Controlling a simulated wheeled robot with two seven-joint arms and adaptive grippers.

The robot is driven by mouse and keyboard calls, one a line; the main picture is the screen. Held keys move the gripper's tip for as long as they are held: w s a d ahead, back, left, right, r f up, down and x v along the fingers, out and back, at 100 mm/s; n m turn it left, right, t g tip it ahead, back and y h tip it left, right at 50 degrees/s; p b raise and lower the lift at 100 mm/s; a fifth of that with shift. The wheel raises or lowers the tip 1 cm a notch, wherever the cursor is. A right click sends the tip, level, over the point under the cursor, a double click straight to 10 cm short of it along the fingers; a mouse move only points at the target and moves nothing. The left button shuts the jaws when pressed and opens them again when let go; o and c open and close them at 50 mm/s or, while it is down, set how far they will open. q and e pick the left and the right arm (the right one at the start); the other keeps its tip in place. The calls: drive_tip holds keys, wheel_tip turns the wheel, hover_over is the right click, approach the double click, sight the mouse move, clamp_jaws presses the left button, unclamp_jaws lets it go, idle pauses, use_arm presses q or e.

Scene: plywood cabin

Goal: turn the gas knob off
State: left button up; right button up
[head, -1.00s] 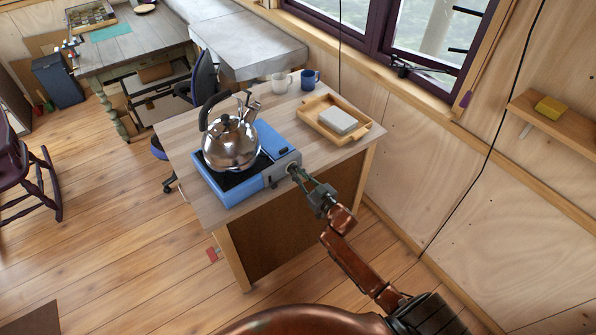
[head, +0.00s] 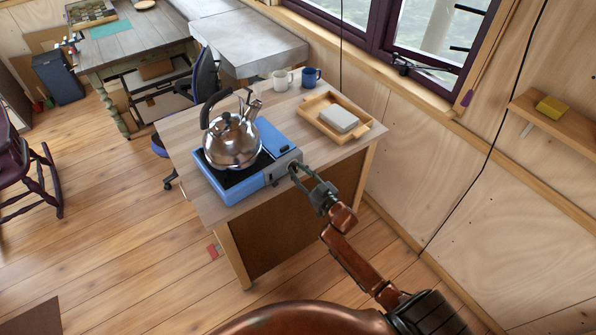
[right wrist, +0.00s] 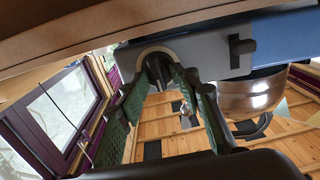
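A blue camping stove (head: 225,187) stands on the wooden counter, with a grey panel on the side facing me. The gas knob (right wrist: 154,68) is a dark bar in a pale round collar on that panel. My right gripper (head: 295,171) reaches the right end of the panel. In the right wrist view, the fingertips of my right gripper (right wrist: 163,79) converge around the knob, one on each side. In the head view the fingers hide the knob. A steel kettle (head: 232,142) sits upright on the stove. My left gripper is not in view.
A wooden tray (head: 363,131) with a pale block lies right of the stove. A white mug (head: 282,80) and a blue mug (head: 311,77) stand behind. The window wall is close on the right. Open floor lies to the left of the counter.

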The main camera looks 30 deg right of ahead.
drive_tip(key=s+p, duration=0.3)
drive_tip(key=s, duration=0.3)
drive_tip(key=shift+s+d, duration=0.3)
drive_tip(key=shift+d, duration=0.1)
drive_tip(key=shift+f, duration=0.2)
drive_tip(key=s+d+f+m+g+h, duration=0.1)
drive_tip(key=s+f+g, duration=0.15)
drive_tip(key=f, duration=0.85)
drive_tip(key=s+d+f+g+h, duration=0.1)
drive_tip(key=s+f+g, duration=0.15)
drive_tip(key=f, duration=0.75)
drive_tip(key=s+f+g+b, duration=0.1)
drive_tip(key=s+f+g, duration=0.1)
drive_tip(key=s+f, duration=0.65)
drive_tip(key=s+f+g+b, duration=0.15)
drive_tip(key=s+f, duration=0.45)
drive_tip(key=f, duration=0.6)
drive_tip(key=s+a+f+g, duration=0.2)
drive_tip(key=s+f, duration=0.4)
drive_tip(key=s, duration=0.6)
drive_tip(key=s+a+f+g, duration=0.2)
drive_tip(key=s+f, duration=0.4)
drive_tip(key=s, duration=0.5)
drive_tip(key=s+a+f+g, duration=0.2)
drive_tip(key=s+f+g, duration=0.2)
drive_tip(key=s+f, duration=0.3)
drive_tip(key=s, duration=0.5)
drive_tip(key=shift+s+a+n, duration=0.25)
drive_tip(key=shift+s+n, duration=0.1)
drive_tip(key=shift+n, duration=0.05)
